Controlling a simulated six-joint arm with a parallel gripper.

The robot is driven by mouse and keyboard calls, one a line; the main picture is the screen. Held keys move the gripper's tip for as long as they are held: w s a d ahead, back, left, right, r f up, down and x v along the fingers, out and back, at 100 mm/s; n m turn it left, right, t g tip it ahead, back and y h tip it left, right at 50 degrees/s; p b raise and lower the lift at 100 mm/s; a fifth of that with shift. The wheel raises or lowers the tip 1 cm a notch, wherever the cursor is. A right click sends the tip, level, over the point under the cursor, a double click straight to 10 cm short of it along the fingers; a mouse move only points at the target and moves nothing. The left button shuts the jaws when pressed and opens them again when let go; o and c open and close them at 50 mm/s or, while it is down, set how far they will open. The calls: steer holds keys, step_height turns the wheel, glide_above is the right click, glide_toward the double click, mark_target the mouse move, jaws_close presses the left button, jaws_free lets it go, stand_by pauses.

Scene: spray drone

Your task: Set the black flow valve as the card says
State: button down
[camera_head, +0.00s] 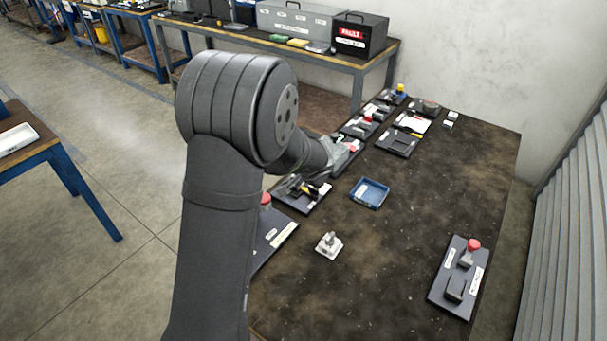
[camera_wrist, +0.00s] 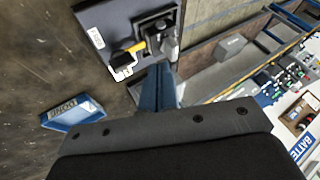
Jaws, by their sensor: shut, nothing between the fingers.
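My gripper (camera_head: 343,150) reaches out low over the left edge of the dark worktable in the head view. In the wrist view its blue-grey fingers (camera_wrist: 160,88) are together and empty, close to a dark panel (camera_wrist: 112,25). That panel carries a black block-like fitting (camera_wrist: 163,40), a yellow piece (camera_wrist: 137,47) and white labels. It seems to be the panel (camera_head: 290,203) with a yellow part in the head view. I cannot tell for certain whether its fitting is the black flow valve, nor its setting. A white sheet with red (camera_head: 412,122) may be the card; its text is unreadable.
A blue tray (camera_head: 369,204) and a small metal fitting on a pale base (camera_head: 329,246) stand mid-table. A panel with a red knob (camera_head: 452,297) lies at the right. Several more panels line the left and far edges. The centre right is clear.

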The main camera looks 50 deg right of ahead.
mark_target(290, 179)
steer(key=shift+x, duration=2.55)
steer(key=shift+w+a+m+g+h, duration=0.2)
steer(key=shift+w+m+g+h, duration=0.15)
steer(key=shift+w+m, duration=0.35)
steer(key=shift+a+m, duration=0.1)
steer(key=shift+m, duration=0.3)
steer(key=shift+m+g+h, duration=0.35)
steer(key=shift+m, duration=0.05)
steer(key=shift+w+a, duration=0.3)
steer(key=shift+w, duration=0.45)
steer(key=shift+w+a, duration=0.1)
steer(key=shift+a, duration=0.05)
steer(key=shift+w+a, duration=0.3)
steer(key=shift+a, duration=0.3)
steer(key=a+r, duration=0.5)
steer(key=r, duration=0.3)
steer(key=shift+s+a, duration=0.35)
steer(key=shift+a, duration=0.05)
